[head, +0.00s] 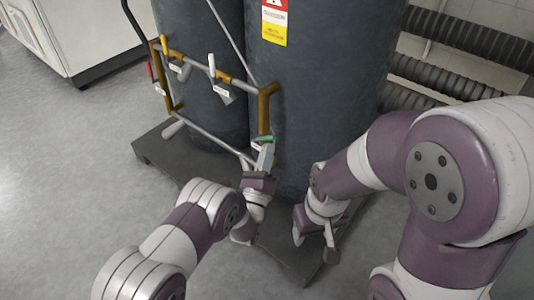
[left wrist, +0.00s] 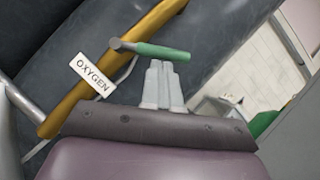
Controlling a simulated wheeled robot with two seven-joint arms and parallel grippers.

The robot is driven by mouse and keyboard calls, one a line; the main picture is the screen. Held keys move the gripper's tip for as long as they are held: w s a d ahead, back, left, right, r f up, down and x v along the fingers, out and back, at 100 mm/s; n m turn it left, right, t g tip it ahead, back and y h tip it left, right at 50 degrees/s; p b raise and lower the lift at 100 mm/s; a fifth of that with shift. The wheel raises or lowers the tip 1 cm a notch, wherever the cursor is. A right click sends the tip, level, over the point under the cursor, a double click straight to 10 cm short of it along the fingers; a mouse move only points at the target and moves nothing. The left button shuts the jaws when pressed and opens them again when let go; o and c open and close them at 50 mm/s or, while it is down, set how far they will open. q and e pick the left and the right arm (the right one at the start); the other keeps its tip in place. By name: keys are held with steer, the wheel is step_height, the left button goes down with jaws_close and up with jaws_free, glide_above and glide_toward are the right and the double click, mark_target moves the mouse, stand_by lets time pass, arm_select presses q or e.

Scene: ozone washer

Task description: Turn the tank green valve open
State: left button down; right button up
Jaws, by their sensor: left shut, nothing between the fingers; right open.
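The green valve handle (head: 265,138) sits at the lower right of the pipe frame, in front of the right tank (head: 320,90). In the left wrist view the green handle (left wrist: 163,51) lies nearly level across the tips of my left gripper (left wrist: 160,82), beside a white OXYGEN tag (left wrist: 92,76). My left gripper (head: 265,157) is shut with its fingers together and nothing between them. Its tips are at or just short of the handle; I cannot tell whether they touch. My right gripper (head: 314,246) is open and empty, low over the front of the tank base.
The dark base (head: 160,155) sticks out under the tanks. Ribbed hoses (head: 455,75) run behind at right. The floor at left is clear.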

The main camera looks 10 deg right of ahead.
mark_target(260, 137)
arm_select(q)
steer(key=shift+r+n+p, duration=0.3)
steer(key=shift+r+n, duration=0.05)
steer(key=shift+n, duration=0.15)
steer(key=r+n+y+p, duration=0.1)
steer(key=n+p, duration=0.1)
steer(key=p, duration=0.1)
steer(key=r+n+y+p, duration=0.1)
steer(key=n+y+p, duration=0.1)
steer(key=n+p, duration=0.1)
steer(key=w+a+r+n+g+y+p, duration=0.1)
steer(key=r+n+y+p, duration=0.1)
steer(key=n+p, duration=0.1)
steer(key=shift+w, duration=0.1)
steer(key=shift+w+a+r+n+g+y+p, duration=0.1)
steer(key=shift+w+a+n+g+y+p, duration=0.1)
steer(key=shift+n+g+p, duration=0.25)
steer(key=shift+w+a+r+n+g+y+p, duration=0.1)
steer(key=shift+n+g+y+p, duration=0.15)
steer(key=shift+n, duration=0.4)
steer(key=shift+w, duration=0.2)
steer(key=shift+w+a+r+p, duration=0.1)
steer(key=shift+p, duration=0.25)
